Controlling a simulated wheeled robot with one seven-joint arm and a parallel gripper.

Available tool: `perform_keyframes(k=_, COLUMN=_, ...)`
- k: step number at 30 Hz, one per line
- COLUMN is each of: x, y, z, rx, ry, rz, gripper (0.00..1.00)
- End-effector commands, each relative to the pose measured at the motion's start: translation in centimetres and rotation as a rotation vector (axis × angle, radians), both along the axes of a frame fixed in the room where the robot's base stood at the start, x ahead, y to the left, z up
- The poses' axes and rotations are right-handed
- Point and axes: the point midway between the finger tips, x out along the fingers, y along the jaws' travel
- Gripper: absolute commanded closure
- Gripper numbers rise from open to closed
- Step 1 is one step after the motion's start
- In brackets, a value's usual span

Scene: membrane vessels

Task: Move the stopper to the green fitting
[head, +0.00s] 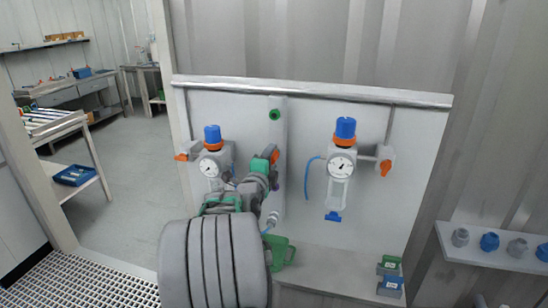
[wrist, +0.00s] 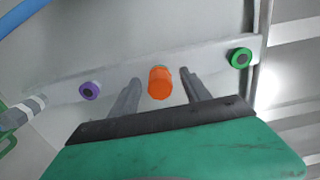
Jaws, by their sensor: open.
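The orange stopper (wrist: 161,83) sits on the pale panel strip, between a purple-ringed fitting and the green fitting (wrist: 239,58). In the head view the green fitting (head: 275,115) is high on the strip, above my gripper, and an orange bit of the stopper (head: 276,157) shows beside the gripper. My gripper (wrist: 160,88) is open, with one grey finger on each side of the stopper in the picture. I cannot tell whether the fingers touch it. The green fitting shows a dark centre.
The purple-ringed fitting (wrist: 90,90) is on the same strip. Gauge units with blue caps stand left (head: 211,160) and right (head: 343,165) of the strip. A green jug (head: 280,252) and a grey nozzle (head: 272,218) are below. A shelf (head: 490,258) is at right.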

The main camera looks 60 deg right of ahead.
Motion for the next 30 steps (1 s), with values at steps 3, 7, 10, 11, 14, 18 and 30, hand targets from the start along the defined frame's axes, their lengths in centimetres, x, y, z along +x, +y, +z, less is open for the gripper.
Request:
perform_keyframes(k=3, x=-0.01, y=0.00, z=-0.15, rx=0.000, ry=0.000, rz=0.000, gripper=0.45)
perform_keyframes(k=7, x=0.00, y=0.00, z=-0.05, rx=0.001, ry=0.001, rz=0.000, gripper=0.45)
perform_keyframes(k=10, x=0.00, y=0.00, z=-0.02, rx=0.001, ry=0.001, rz=0.000, gripper=0.45)
perform_keyframes(k=11, x=0.00, y=0.00, z=-0.02, rx=0.001, ry=0.001, rz=0.000, gripper=0.45)
perform_keyframes(k=14, x=0.00, y=0.00, z=-0.02, rx=0.001, ry=0.001, rz=0.000, gripper=0.51)
perform_keyframes(k=18, x=0.00, y=0.00, z=-0.02, rx=0.001, ry=0.001, rz=0.000, gripper=0.63)
perform_keyframes(k=30, x=0.00, y=0.00, z=-0.03, rx=0.001, ry=0.001, rz=0.000, gripper=0.95)
